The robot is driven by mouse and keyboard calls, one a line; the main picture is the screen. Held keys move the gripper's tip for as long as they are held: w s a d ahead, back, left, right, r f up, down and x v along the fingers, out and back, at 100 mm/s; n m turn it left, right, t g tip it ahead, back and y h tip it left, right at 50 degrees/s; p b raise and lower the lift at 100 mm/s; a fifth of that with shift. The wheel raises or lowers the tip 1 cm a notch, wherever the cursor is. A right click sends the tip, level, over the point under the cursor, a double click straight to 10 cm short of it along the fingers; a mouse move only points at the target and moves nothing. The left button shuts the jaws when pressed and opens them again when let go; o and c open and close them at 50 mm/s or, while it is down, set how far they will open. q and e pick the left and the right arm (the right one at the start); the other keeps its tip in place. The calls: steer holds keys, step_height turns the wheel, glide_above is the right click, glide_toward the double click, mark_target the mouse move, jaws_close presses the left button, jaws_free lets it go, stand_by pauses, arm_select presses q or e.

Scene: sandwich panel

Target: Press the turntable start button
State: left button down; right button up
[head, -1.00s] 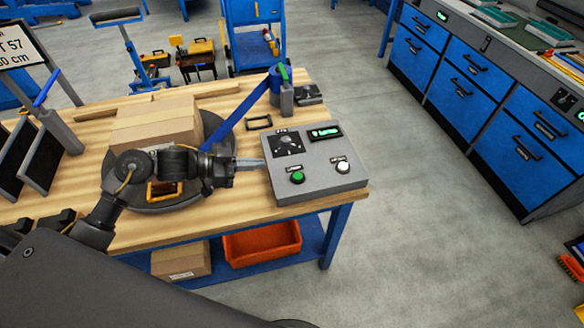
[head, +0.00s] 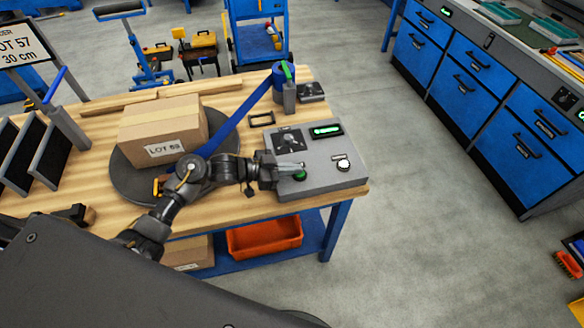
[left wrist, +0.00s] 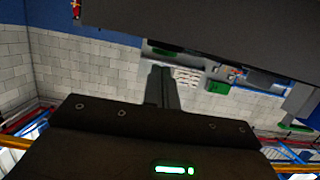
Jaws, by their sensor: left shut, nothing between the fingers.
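The grey control panel (head: 322,178) sits at the right end of the wooden table. It carries a green button (head: 300,175), a white button (head: 343,165), a dial (head: 289,141) and a lit green display (head: 326,130). My left gripper (head: 303,166) is shut and empty, its tips at the green button and partly covering it. I cannot tell whether they touch or press it. The left wrist view shows the closed fingers (left wrist: 163,85) but no button I can make out. My right gripper is not in view.
A blue band (head: 245,112) runs from a post (head: 289,97) towards the box, behind my left arm. Dark upright plates (head: 45,158) stand at the table's left. An orange bin (head: 264,238) is on the shelf below.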

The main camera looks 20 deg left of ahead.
arm_select(q)
steer(key=shift+f, duration=0.35)
